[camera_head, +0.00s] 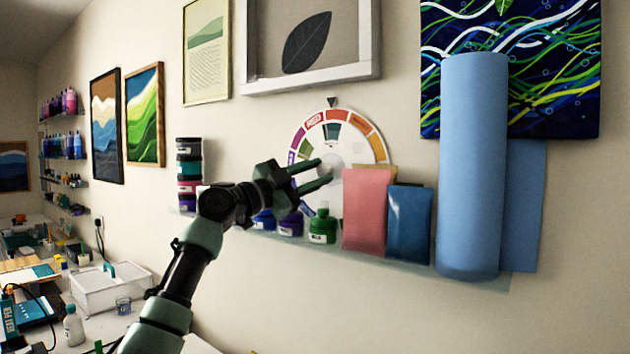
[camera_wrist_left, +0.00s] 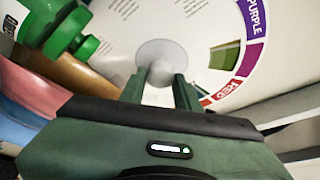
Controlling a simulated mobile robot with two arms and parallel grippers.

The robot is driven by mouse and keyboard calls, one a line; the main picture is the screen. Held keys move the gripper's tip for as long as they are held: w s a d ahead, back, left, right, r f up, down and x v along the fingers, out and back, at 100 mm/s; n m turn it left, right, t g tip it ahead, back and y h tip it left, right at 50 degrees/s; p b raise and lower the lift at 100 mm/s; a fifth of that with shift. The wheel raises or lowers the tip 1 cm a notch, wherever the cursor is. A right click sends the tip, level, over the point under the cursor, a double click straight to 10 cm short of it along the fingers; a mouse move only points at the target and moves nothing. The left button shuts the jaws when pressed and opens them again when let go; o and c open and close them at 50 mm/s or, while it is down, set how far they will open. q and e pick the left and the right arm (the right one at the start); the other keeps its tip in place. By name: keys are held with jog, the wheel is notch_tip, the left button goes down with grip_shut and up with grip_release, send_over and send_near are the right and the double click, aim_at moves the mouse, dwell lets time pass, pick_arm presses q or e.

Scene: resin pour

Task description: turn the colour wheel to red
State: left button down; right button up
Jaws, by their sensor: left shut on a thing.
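The colour wheel (camera_head: 357,147) is a white disc on the wall with coloured segments around its rim. A black pointer (camera_head: 332,101) sits just above its top edge. The RED label (camera_head: 313,121) is slightly left of the pointer, and an orange-red segment lies below the pointer. My left gripper (camera_head: 326,170) reaches to the wheel's centre. In the left wrist view its fingers (camera_wrist_left: 159,90) are shut on the grey round knob (camera_wrist_left: 162,72) at the hub of the wheel (camera_wrist_left: 120,40). PURPLE and RED labels show at right there. My right gripper is out of view.
A shelf below the wheel holds a green bottle (camera_head: 322,227), a pink pouch (camera_head: 367,212), a blue pouch (camera_head: 408,222) and a large blue roll (camera_head: 472,165). Stacked jars (camera_head: 188,165) stand at its left end. A framed leaf picture (camera_head: 306,42) hangs above.

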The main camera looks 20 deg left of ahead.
pick_arm(q)
jog(key=m+g+p, duration=0.1)
jog(key=m, duration=0.1)
jog(key=shift+w+m, duration=0.1)
jog(key=shift+m, duration=0.3)
jog(key=shift+a+m+g+p, duration=0.1)
jog(key=shift+m+g+p, duration=0.5)
jog(key=shift+m+p, duration=0.45)
jog(key=shift+m, duration=0.35)
jog(key=c, duration=1)
grip_release()
jog(key=shift+w, duration=0.1)
jog(key=b+v, duration=0.3)
jog(key=v, duration=0.4)
jog(key=shift+s+a+b, duration=0.25)
jog(key=shift+a+b, duration=0.1)
jog(key=shift+b, duration=0.05)
